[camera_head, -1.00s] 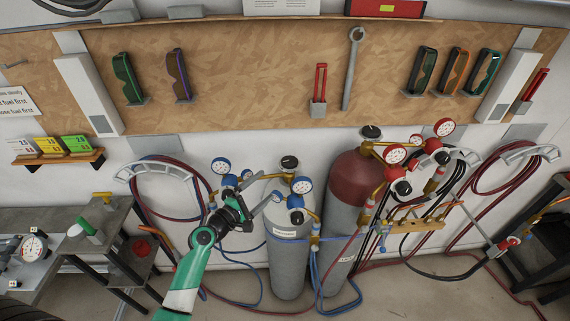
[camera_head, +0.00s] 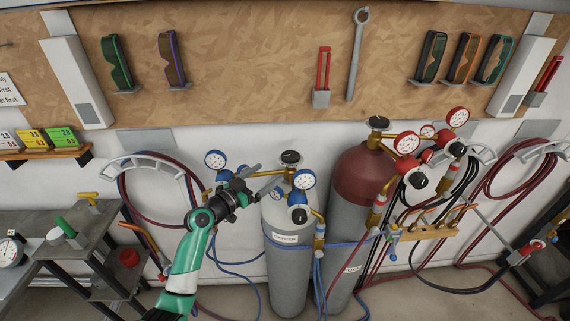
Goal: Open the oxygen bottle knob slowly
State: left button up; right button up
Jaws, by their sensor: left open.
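The oxygen bottle (camera_head: 287,262) is a grey cylinder with a white label, standing upright against the wall. Its black top knob (camera_head: 290,157) sits above the brass valve. Blue-rimmed gauges (camera_head: 304,179) and a lower black knob (camera_head: 299,215) are on its regulator. My left gripper (camera_head: 272,180) is open and empty, its grey fingers spread just left of and below the top knob, pointing at the valve. I see no clear contact; the exact depth gap is hard to tell. My right gripper is not in view.
A red-topped bottle (camera_head: 367,177) with red gauges stands close on the right. Blue and red hoses (camera_head: 240,265) hang around the bottles. A grey bench (camera_head: 95,230) stands at the left.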

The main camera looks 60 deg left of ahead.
aim_at(287, 163)
pick_arm(q)
jog(key=b+x, duration=0.1)
jog(key=x, duration=0.8)
jog(key=shift+w+a, duration=0.15)
jog(key=shift+w, duration=0.15)
jog(key=c, duration=1.3)
jog(key=shift+o, duration=0.2)
jog(key=n+y+p, duration=0.1)
jog(key=p, duration=0.2)
jog(key=n+g+y+p, duration=0.1)
jog(key=y+p, duration=0.1)
jog(key=p, duration=0.1)
jog(key=n+g+y+p, duration=0.1)
jog(key=p, duration=0.2)
jog(key=shift+w+d+r, duration=0.1)
jog(key=shift+w+d, duration=0.05)
jog(key=shift+d, duration=0.15)
jog(key=o, duration=1.3)
jog(key=shift+c, duration=0.2)
